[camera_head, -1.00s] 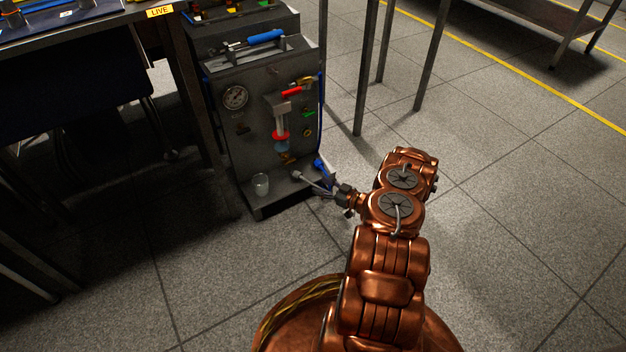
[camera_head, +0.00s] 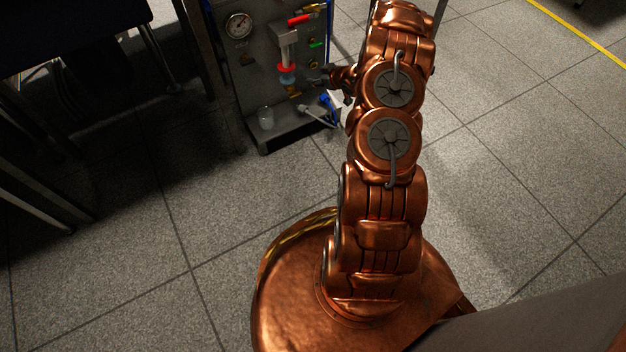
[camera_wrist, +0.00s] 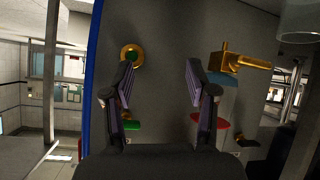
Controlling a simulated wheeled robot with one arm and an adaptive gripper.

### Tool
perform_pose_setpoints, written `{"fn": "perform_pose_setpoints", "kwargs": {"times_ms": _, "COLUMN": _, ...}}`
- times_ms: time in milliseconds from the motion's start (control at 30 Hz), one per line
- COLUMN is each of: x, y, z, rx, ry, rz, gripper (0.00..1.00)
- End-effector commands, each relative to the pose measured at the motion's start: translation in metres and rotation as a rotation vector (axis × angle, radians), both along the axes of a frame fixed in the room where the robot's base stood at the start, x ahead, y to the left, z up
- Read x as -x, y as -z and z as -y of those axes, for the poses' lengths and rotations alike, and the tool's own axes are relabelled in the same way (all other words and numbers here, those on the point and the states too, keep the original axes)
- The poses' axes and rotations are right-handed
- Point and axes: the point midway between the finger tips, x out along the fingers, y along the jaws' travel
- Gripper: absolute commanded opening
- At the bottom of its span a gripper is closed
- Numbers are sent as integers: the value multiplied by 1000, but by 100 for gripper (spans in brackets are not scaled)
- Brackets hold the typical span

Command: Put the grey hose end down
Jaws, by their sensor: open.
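The grey hose end (camera_head: 305,109) lies on the base shelf of the dark test rig (camera_head: 262,70), near its right edge, with its pale hose running right. A blue hose piece (camera_head: 328,105) is close beside it. My gripper (camera_head: 322,77) is above the hose end, in front of the rig's panel and apart from the hose. In the wrist view my gripper (camera_wrist: 160,78) has its two fingers spread, with nothing between them but the panel behind. The hose end does not show in the wrist view.
A clear beaker (camera_head: 266,118) stands on the shelf, left of the hose end. The panel carries a gauge (camera_head: 238,25), a red-handled valve (camera_head: 300,19) and a red-ringed column (camera_head: 287,70). Brass fittings (camera_wrist: 240,62) are close in the wrist view. The floor in front is clear.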

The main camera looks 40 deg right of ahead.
Motion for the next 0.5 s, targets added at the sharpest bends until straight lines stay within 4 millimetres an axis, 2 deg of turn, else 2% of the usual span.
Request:
{"fn": "perform_pose_setpoints", "kwargs": {"times_ms": 33, "x": -5, "y": -15, "z": -5, "rx": 15, "ry": 10, "rz": -21, "gripper": 57}}
{"fn": "perform_pose_setpoints", "kwargs": {"times_ms": 233, "x": -5, "y": -55, "z": -23, "rx": 53, "ry": 72, "rz": -131, "gripper": 57}}
{"fn": "perform_pose_setpoints", "kwargs": {"times_ms": 500, "x": 17, "y": -105, "z": -60, "rx": 83, "ry": 145, "rz": -285, "gripper": 57}}
